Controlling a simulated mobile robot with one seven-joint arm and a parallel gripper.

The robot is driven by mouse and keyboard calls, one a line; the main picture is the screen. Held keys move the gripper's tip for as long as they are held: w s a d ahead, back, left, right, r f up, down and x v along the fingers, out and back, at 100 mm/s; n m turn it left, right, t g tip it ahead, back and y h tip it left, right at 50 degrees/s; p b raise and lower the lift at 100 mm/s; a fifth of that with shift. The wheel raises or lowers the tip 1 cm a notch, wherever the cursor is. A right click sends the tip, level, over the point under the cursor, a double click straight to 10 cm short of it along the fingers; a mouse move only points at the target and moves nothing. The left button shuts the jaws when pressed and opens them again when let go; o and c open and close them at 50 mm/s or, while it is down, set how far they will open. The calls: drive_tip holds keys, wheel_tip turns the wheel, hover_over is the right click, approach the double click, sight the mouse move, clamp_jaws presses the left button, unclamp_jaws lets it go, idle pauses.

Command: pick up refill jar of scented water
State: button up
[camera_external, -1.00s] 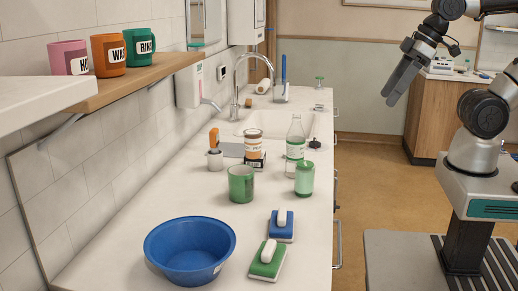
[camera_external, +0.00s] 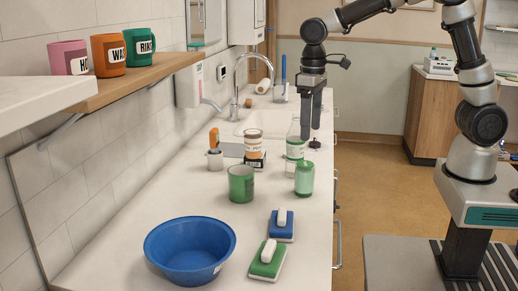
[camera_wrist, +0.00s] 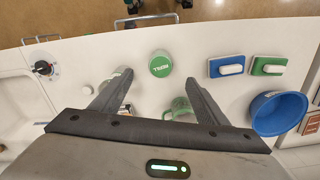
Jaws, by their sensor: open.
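A light green jar (camera_external: 304,182) with a darker green lid stands upright near the counter's right edge; I take it for the refill jar. In the wrist view its round green lid (camera_wrist: 160,64) has a small white label, too small to read surely. My gripper (camera_external: 311,133) is open and empty, fingers pointing down, above the counter's right side. In the external view it partly overlaps the clear labelled bottle (camera_external: 295,150), behind the jar. In the wrist view my gripper (camera_wrist: 160,77) has its fingertips on either side of the jar's lid, with no contact visible.
A green mug (camera_external: 241,184) stands left of the jar. A brown labelled jar (camera_external: 254,136) is behind. Blue (camera_external: 281,231) and green (camera_external: 264,265) sponges and a blue bowl (camera_external: 190,253) lie nearer the camera. The sink is farther back. Mugs stand on a wall shelf (camera_external: 130,84).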

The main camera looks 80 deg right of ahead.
sight(309, 164)
wheel_tip(309, 164, down, 11)
drive_tip(key=shift+f, duration=0.15)
drive_tip(key=shift+w+f, duration=0.2)
drive_tip(key=shift+f, duration=0.65)
drive_tip(key=shift+w+f, duration=0.15)
drive_tip(key=shift+f, duration=0.75)
drive_tip(key=shift+w+f, duration=0.2)
drive_tip(key=shift+f, duration=0.65)
drive_tip(key=c, duration=1.3)
